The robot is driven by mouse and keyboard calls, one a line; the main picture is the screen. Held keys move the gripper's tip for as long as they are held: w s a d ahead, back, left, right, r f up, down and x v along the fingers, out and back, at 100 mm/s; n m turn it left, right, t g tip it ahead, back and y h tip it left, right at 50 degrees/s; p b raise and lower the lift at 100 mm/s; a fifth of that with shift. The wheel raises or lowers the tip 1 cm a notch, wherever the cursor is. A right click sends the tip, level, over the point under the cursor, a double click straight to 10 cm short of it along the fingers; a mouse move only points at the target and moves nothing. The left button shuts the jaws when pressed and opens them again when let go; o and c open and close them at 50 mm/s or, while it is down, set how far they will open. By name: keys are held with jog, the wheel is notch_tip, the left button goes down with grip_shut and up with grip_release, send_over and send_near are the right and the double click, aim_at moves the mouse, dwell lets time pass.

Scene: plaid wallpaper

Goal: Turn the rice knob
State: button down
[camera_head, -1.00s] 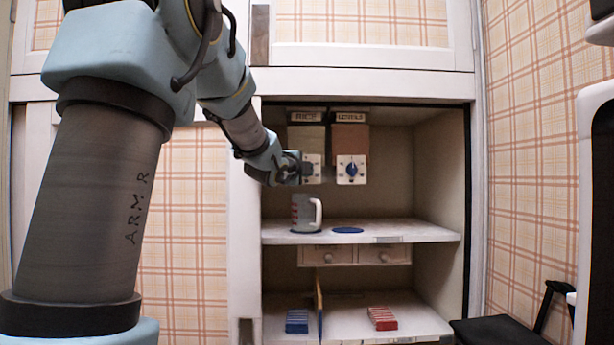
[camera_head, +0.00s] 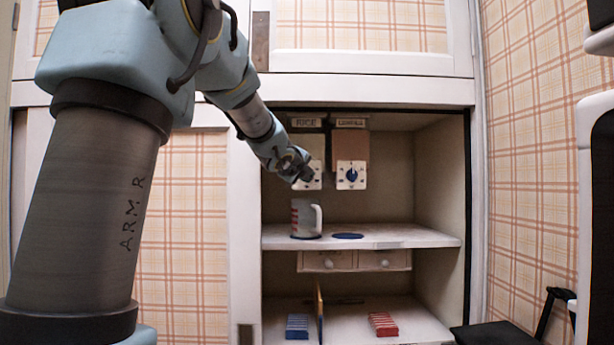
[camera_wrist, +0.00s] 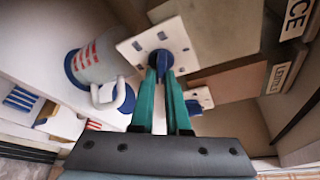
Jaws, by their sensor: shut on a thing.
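The rice dispenser hangs at the top of the open cupboard under a RICE label (camera_head: 306,122); the label also shows in the wrist view (camera_wrist: 297,17). Its white plate (camera_wrist: 178,38) carries the blue rice knob (camera_wrist: 159,58). My gripper (camera_wrist: 162,72) has its two green fingers closed around this knob. In the head view my gripper (camera_head: 303,174) covers the knob and part of the plate. A grey mug (camera_head: 302,216) with red markings stands upright below the rice dispenser, its handle to the right; it also shows in the wrist view (camera_wrist: 97,60).
A second dispenser with a brown container (camera_head: 350,145) and its own blue knob (camera_head: 352,175) hangs just to the right. A blue disc (camera_head: 347,236) lies on the shelf (camera_head: 415,235) right of the mug.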

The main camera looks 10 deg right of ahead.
jog(key=shift+f, duration=0.1)
jog(key=c, duration=0.9)
grip_release()
jog(key=v, duration=1)
jog(key=shift+s+a, duration=0.15)
jog(key=shift+s, duration=0.2)
jog(key=shift+p, duration=0.3)
